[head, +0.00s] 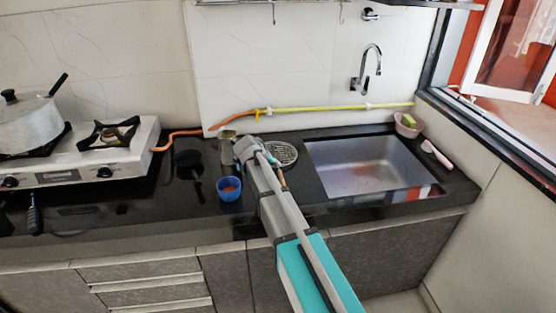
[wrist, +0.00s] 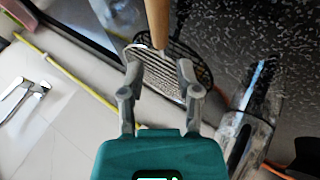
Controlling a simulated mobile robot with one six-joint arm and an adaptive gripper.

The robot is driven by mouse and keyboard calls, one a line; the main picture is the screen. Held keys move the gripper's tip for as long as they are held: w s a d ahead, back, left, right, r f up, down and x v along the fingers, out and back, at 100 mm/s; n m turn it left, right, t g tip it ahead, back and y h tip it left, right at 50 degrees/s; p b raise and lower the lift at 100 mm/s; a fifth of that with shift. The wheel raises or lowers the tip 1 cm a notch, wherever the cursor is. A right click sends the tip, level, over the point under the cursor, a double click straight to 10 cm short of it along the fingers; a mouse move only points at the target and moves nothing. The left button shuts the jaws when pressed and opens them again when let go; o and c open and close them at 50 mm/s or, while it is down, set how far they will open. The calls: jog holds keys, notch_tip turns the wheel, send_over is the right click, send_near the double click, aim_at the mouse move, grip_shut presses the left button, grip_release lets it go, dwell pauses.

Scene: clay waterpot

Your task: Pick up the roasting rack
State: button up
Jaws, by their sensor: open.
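The roasting rack (head: 284,151) is a round metal grid lying on the dark counter, left of the sink. My arm covers part of it in the head view. In the wrist view its striped mesh (wrist: 160,75) shows between and beyond my fingers, and its wooden handle (wrist: 157,20) reaches to the top edge. My gripper (head: 247,146) is above the counter at the rack's left side. In the wrist view my gripper (wrist: 160,70) is open, with one finger on each side of the mesh. Whether the fingers touch the rack cannot be told.
A metal cup (head: 226,151) stands close left of my gripper; a shiny cylinder (wrist: 250,130) shows in the wrist view. A blue cup (head: 229,189) stands nearer the front edge. The sink (head: 365,168) is right, the stove (head: 100,155) left. A yellow-orange hose (head: 320,108) runs along the wall.

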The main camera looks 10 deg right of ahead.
aim_at(279, 170)
jog(key=shift+f, duration=0.1)
jog(key=b+x, duration=0.2)
jog(key=x, duration=0.1)
jog(key=shift+s+f+b, duration=0.1)
jog(key=shift+f+b, duration=0.05)
jog(key=shift+b, duration=0.25)
jog(key=shift+b+x, duration=0.7)
jog(key=shift+x, duration=0.25)
jog(key=shift+d, duration=0.1)
grip_shut()
